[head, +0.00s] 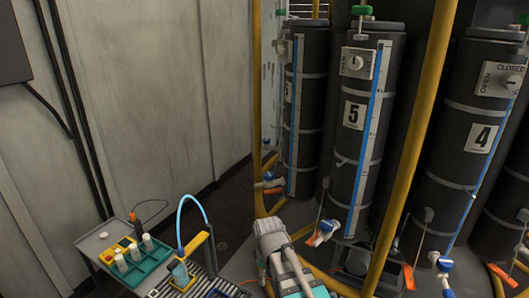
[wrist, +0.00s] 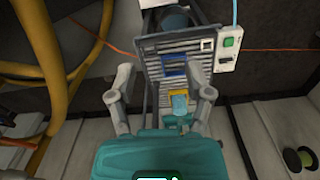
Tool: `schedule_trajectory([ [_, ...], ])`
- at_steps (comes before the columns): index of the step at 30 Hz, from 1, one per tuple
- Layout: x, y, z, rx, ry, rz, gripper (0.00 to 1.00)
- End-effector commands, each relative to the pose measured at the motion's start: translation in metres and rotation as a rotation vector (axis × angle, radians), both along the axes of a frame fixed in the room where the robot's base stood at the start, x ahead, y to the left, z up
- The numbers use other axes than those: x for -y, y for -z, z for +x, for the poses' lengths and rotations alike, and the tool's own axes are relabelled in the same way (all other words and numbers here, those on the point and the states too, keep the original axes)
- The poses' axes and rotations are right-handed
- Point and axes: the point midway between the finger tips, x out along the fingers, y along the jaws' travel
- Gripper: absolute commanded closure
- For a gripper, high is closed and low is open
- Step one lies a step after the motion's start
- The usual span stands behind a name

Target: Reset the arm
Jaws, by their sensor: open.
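My gripper (wrist: 159,78) is in the wrist view with its two grey fingers spread apart. Part of my arm (head: 280,255), pale grey with teal, shows at the bottom middle of the head view. The gripper fingers cannot be made out in the head view.
A cart (head: 92,243) with a teal rack of white-capped bottles is at lower left. Dark tanks (head: 352,140) and yellow pipes (head: 418,120) stand on the right.

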Motion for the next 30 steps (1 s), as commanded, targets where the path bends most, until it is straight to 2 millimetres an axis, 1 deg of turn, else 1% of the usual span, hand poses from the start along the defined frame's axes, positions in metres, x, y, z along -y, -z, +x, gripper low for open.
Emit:
schedule_trajectory([
  [1,0.017,0.006,-0.004,0.000,0.078,0.000,0.34],
  [6,0.065,0.017,-0.011,0.000,0.348,0.000,0.34],
  [12,0.117,0.028,-0.024,0.000,0.656,0.000,0.34],
  [15,0.137,0.032,-0.030,0.000,0.781,0.000,0.34],
  [18,0.151,0.035,-0.035,0.001,0.872,0.000,0.34],
  [21,0.157,0.036,-0.037,0.001,0.924,0.000,0.34],
  [24,0.160,0.036,-0.038,0.001,0.946,0.000,0.34],
  [30,0.160,0.036,-0.038,0.001,0.948,0.000,0.34],
])
